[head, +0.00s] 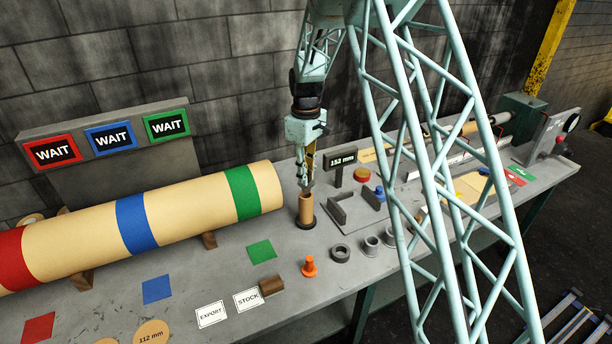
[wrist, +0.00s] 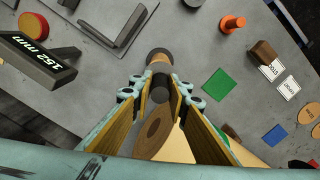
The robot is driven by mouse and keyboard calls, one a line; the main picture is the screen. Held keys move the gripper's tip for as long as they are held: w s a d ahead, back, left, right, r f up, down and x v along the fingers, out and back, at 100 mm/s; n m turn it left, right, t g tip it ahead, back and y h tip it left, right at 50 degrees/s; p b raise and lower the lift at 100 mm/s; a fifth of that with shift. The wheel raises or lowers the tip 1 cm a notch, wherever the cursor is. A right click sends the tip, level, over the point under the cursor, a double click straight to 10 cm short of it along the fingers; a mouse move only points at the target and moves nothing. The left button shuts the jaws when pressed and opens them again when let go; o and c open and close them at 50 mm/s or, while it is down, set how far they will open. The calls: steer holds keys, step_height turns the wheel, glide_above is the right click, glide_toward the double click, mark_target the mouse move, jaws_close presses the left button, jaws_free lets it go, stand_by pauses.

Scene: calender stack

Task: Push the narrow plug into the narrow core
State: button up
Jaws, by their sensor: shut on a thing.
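The narrow core (head: 305,207) is a small tan tube standing upright in a dark round base on the bench; it also shows in the wrist view (wrist: 158,68). My gripper (head: 307,187) is directly above it, pointing down. In the wrist view my gripper (wrist: 160,88) has its two fingers closed on a small dark grey cylinder, which looks like the narrow plug (wrist: 160,94). The plug lines up with the core's upper end. I cannot tell whether it only touches the core or is partly inside it. The fingers hide the plug in the head view.
A large banded roll (head: 180,214) lies left of my gripper. A 152 mm sign (head: 342,159) and grey angle brackets (head: 345,212) stand close on the right. An orange knobbed piece (head: 309,266) and a dark ring (head: 340,253) are in front. Bare bench separates them.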

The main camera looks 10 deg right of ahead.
steer(key=o, duration=0.4)
jaws_close()
steer(key=shift+f+b, duration=1.65)
steer(key=shift+f, duration=1)
stand_by(2.0)
steer(key=o, duration=1)
jaws_free()
steer(key=shift+c, duration=0.2)
steer(key=shift+r, duration=0.15)
steer(key=shift+r+p, duration=1.35)
steer(key=shift+r, duration=2)
